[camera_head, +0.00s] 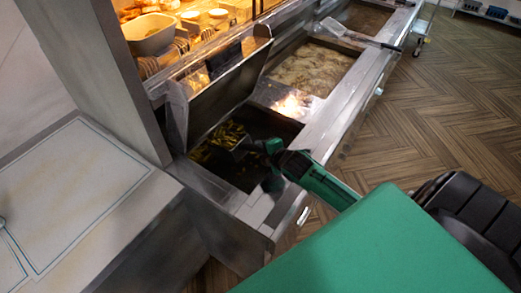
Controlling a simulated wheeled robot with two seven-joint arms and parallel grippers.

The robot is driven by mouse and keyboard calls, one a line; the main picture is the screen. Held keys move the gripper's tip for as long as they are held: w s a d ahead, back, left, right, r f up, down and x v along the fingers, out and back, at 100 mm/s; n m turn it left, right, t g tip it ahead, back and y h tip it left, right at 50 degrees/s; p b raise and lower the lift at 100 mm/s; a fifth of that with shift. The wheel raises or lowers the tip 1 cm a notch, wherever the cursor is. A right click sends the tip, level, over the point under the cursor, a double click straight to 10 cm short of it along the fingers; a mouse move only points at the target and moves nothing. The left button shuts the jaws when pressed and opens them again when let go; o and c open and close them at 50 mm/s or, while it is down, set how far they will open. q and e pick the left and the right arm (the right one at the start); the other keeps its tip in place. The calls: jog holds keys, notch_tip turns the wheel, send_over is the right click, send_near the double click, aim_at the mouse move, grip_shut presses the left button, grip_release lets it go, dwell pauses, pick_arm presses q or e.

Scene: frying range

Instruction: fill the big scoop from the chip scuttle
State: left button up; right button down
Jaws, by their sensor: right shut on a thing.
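The chip scuttle (273,122) is a dark, deep steel bin at the near end of the range. Yellow chips (213,142) lie along its left side. My right gripper (271,148) is over the scuttle, reaching in from the right. It is shut on what looks like the big scoop (243,146), a small grey shape beside the chips. The scoop is dark and partly hidden, so I cannot tell whether chips are in it. My left gripper is not in view.
A raised steel panel (228,85) stands behind the scuttle. Two fryer vats (312,70) lie beyond it, with a flat metal tool (357,34) across the range. A lit food cabinet (150,33) is at the back.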

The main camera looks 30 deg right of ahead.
jog(key=shift+s+d+r+t+p, duration=0.1)
jog(key=shift+s+r+p, duration=0.2)
jog(key=shift+r, duration=0.3)
jog(key=shift+s+d+r+t+p, duration=0.1)
jog(key=shift+s+r+p, duration=0.1)
jog(key=shift+r+p, duration=0.25)
jog(key=shift+s+d+r+t+p, duration=0.1)
jog(key=shift+s+r+p, duration=0.15)
jog(key=shift+r, duration=0.45)
jog(key=shift+s+d, duration=0.1)
jog(key=shift+s, duration=0.1)
jog(key=s+d+r+m+t+b, duration=0.1)
jog(key=s+r+t+b, duration=0.1)
jog(key=s+r+t, duration=0.1)
jog(key=shift+s+d+r+y, duration=0.35)
jog(key=shift+s+r, duration=0.45)
jog(key=shift+r, duration=0.35)
jog(key=shift+d, duration=0.1)
